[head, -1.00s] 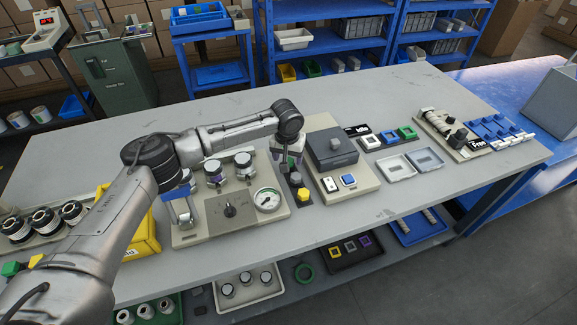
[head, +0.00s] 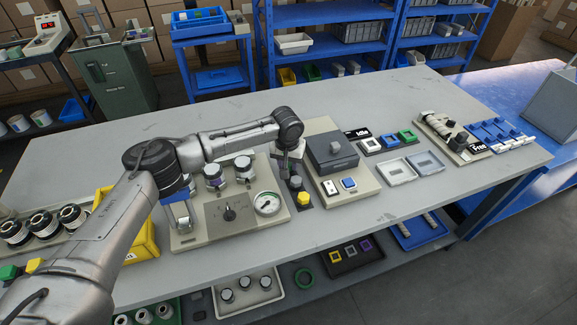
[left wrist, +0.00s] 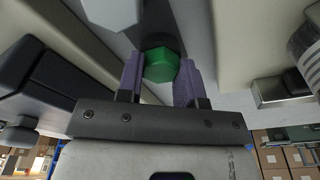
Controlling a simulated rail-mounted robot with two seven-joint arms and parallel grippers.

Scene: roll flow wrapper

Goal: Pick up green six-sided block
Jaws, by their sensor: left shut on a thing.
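The green six-sided block (left wrist: 160,65) shows in the left wrist view between the two purple fingers of my left gripper (left wrist: 160,80). The fingers are shut on its sides. In the head view my left gripper (head: 284,166) hangs below the end of the arm, just left of the grey box unit. I cannot make out the green block there, and the gripper's fingertips are hard to see. My right gripper is not in view.
A gauge panel (head: 220,233) with white-topped cylinders lies to the left, and a grey box unit (head: 332,150) to the right. The table's back area is clear.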

